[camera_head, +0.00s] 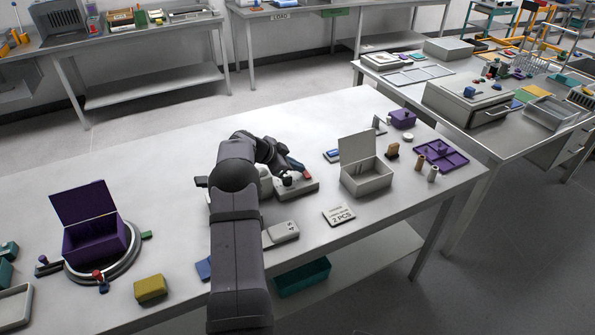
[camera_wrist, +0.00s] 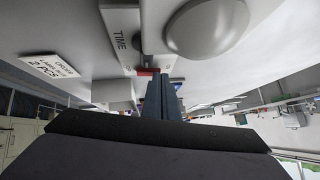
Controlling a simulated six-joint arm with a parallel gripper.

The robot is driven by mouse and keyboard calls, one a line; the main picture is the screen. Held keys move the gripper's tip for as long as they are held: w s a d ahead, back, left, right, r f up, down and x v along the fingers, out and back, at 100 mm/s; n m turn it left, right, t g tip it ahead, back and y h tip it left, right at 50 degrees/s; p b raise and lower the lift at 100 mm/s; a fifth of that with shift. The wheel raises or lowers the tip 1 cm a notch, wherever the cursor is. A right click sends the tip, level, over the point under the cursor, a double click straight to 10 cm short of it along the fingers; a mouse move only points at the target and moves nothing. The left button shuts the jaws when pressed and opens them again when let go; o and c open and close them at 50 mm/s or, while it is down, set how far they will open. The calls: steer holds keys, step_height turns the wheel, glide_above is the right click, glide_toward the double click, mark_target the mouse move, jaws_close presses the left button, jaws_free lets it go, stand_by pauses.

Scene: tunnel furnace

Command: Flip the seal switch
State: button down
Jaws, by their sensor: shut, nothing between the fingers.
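A low grey box (camera_head: 308,187) stands mid-table, with a small red part (camera_head: 307,174) and a dark round knob (camera_head: 287,180) on top. No label marks it as the seal switch in the head view. My gripper (camera_head: 299,166) is shut and empty, with its fingertips close to the red part. In the wrist view my fingers (camera_wrist: 163,82) are together, and the red part (camera_wrist: 147,71) shows just beyond their tips. I cannot tell whether they touch it. Part of the box is hidden behind my arm.
In the wrist view a large grey dome (camera_wrist: 207,28) and a panel marked "TIME" (camera_wrist: 122,30) are close by. An open grey box (camera_head: 366,180) stands to the right, with a "2 PCS" card (camera_head: 339,217) in front. A purple box (camera_head: 95,240) is at left.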

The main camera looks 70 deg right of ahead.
steer(key=shift+f, duration=0.15)
steer(key=shift+s+a+f, duration=0.1)
steer(key=shift+s, duration=0.05)
steer(key=shift+s+a+b, duration=0.1)
steer(key=shift+b, duration=0.35)
steer(key=shift+s+a+r+b, duration=0.2)
steer(key=shift+s+a+b, duration=0.1)
steer(key=shift+s+b, duration=0.1)
steer(key=shift+r, duration=0.1)
step_height(320, 180, up, 4)
steer(key=shift+w+f, duration=0.15)
steer(key=shift+f, duration=0.05)
steer(key=w+d+b+v, duration=0.1)
steer(key=b+v, duration=0.2)
steer(key=v, duration=0.7)
steer(key=shift+d+r, duration=0.2)
steer(key=shift+r, duration=0.05)
